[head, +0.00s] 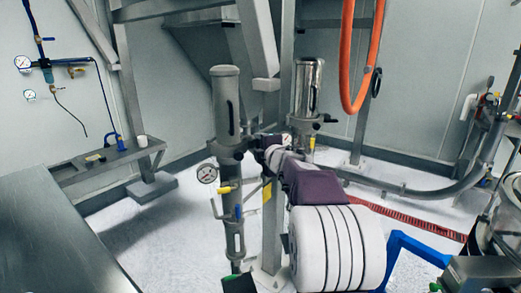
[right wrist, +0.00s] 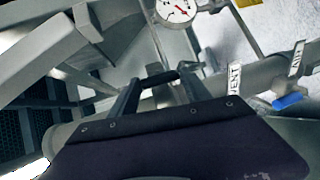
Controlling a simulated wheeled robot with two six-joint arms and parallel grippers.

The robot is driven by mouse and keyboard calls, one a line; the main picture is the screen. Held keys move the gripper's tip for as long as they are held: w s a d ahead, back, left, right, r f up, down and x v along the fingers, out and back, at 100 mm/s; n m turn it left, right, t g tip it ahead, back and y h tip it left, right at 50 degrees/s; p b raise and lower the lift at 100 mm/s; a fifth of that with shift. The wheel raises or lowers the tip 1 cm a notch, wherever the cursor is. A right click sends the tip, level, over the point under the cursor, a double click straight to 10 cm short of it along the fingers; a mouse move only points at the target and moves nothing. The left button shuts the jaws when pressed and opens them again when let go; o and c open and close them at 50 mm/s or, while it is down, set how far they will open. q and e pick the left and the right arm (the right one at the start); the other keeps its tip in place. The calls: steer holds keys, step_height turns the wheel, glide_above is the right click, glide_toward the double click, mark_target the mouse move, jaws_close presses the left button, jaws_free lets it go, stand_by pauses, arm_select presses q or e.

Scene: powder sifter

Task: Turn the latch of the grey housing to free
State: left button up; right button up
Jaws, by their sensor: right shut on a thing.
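The grey housing (head: 226,105) is an upright matte grey cylinder with a dark slot, left of centre in the head view. My right arm reaches in from the lower right, and its gripper (head: 258,143) is at the lower right side of the housing. My left gripper is not in view.
A shiny metal housing (head: 308,90) stands just right of the grey one. Below the grey housing are a round gauge (head: 207,173) and a yellow-handled valve (head: 225,190). A steel post (head: 272,225) stands close behind. A steel table (head: 55,240) fills the lower left.

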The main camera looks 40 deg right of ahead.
stand_by(0.4)
steer(key=o, duration=1)
steer(key=shift+o, duration=0.2)
steer(key=p+v, duration=0.1)
steer(key=v, duration=0.8)
steer(key=shift+s+a+r+p, duration=0.2)
steer(key=shift+a+p, duration=0.05)
steer(key=shift+p, duration=0.15)
